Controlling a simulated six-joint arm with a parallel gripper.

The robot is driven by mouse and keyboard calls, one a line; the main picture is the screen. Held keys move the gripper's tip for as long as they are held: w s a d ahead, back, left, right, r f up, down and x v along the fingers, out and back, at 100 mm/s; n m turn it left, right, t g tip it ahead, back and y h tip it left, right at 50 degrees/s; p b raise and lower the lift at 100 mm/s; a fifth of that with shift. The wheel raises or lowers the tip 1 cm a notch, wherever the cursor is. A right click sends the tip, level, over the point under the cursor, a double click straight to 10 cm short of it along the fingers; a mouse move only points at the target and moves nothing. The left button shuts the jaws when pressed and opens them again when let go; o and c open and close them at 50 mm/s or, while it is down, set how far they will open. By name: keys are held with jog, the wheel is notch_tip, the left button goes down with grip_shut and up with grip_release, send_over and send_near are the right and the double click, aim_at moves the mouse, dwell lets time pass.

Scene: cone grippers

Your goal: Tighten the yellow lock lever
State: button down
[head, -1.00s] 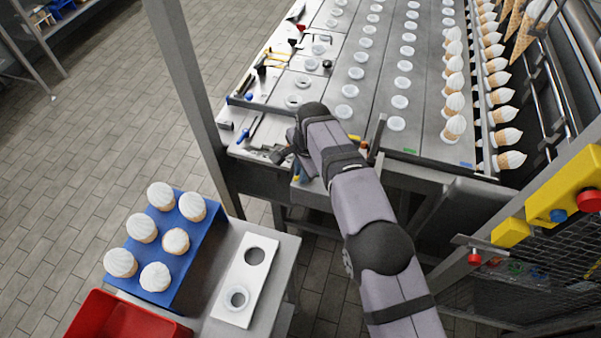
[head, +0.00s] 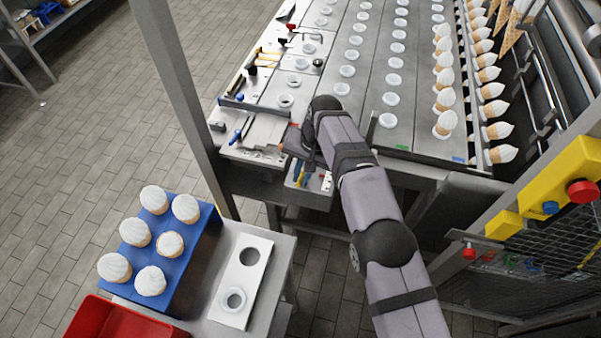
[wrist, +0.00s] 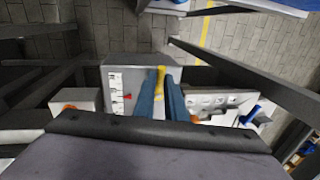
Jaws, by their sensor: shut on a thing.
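The yellow lock lever (wrist: 160,74) shows as a narrow strip between the two blue fingers of my gripper (wrist: 161,88) in the wrist view. The fingers are shut on it and hide much of it. The lever sits at a grey box (wrist: 138,72) that carries a white scale (wrist: 119,97) with a red mark. In the head view my gripper (head: 299,174) points down at this box (head: 316,198), at the front edge of the workbench. The lever is too small and covered to make out clearly there.
A plate with holes (wrist: 215,102) and a blue-handled tool (wrist: 252,114) lie beside the box. The workbench (head: 372,112) holds rows of white rings. A blue tray (head: 196,240) of topped cones and a red bin (head: 118,322) stand at the lower left.

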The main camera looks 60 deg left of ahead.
dwell(0.5)
jog(key=c, duration=1.8)
grip_release()
jog(key=r, duration=0.2)
jog(key=r+b, duration=0.1)
jog(key=r, duration=0.1)
jog(key=w+d+r, duration=0.1)
jog(key=r, duration=0.2)
jog(key=shift+r+b, duration=0.1)
jog(key=shift+b, duration=0.3)
